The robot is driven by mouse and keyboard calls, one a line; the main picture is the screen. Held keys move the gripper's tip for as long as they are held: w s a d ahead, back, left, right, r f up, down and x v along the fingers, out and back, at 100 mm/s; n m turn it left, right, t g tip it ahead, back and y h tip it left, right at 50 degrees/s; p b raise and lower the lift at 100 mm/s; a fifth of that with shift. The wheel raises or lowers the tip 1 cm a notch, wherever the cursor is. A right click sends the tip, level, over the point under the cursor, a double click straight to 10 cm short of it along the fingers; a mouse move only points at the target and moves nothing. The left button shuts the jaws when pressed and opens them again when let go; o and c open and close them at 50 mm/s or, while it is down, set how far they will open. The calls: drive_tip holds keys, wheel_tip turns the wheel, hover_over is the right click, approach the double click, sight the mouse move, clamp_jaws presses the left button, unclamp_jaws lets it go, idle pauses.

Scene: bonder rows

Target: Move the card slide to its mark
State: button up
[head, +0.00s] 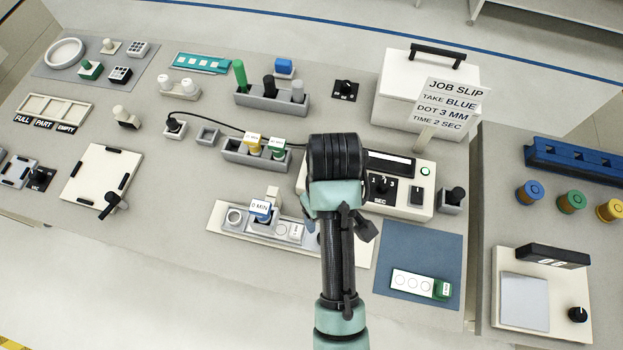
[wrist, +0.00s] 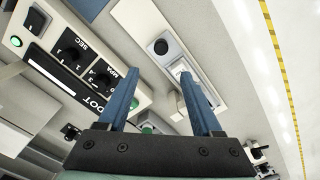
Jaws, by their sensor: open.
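A white card with three rings and a green end (head: 412,282) lies flat on the blue mat (head: 420,243) at the right of the bench in the head view. My arm hides the fingers in the head view.
The dispenser box (head: 405,203) with dials and a green button stands behind the mat and also shows in the wrist view (wrist: 45,60). A bottle rack (head: 243,156), white case (head: 400,95) and JOB SLIP sign (head: 449,105) stand farther back. A scale (head: 525,300) is at right.

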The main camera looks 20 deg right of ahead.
drive_tip(key=f, duration=1)
drive_tip(key=shift+s+f+p, duration=0.35)
drive_tip(key=shift+f+p, duration=0.05)
drive_tip(key=shift+w+f, duration=0.1)
drive_tip(key=shift+f, duration=0.8)
clamp_jaws()
